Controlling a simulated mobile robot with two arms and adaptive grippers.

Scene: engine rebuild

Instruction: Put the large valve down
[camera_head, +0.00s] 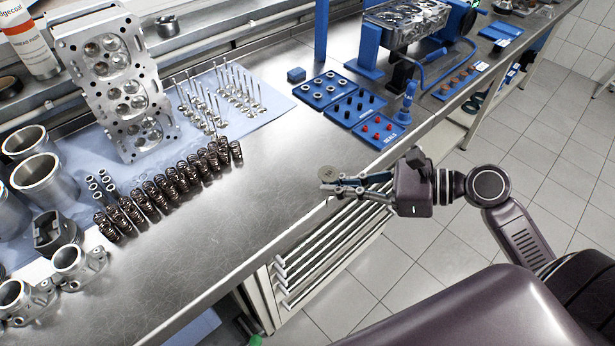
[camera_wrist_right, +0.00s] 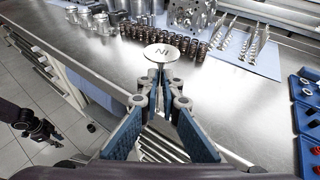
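The large valve (camera_head: 329,173) is held at the tips of my right gripper (camera_head: 343,188), above the front edge of the steel bench (camera_head: 290,170). In the right wrist view its round flat head (camera_wrist_right: 161,53), marked "IN", faces the camera. The fingertips (camera_wrist_right: 160,98) are closed around its stem just below the head. The rest of the stem is mostly hidden by the fingers. My left gripper is outside the head view; a dark jointed part at the left of the right wrist view (camera_wrist_right: 32,122) seems to be it, too small to read.
Rows of slim upright valves (camera_head: 240,92) stand on a blue cloth beside a cylinder head (camera_head: 118,85). Several dark springs (camera_head: 165,188) stand in rows. Blue trays (camera_head: 323,90) with small parts lie at the back. Bare bench lies between springs and trays.

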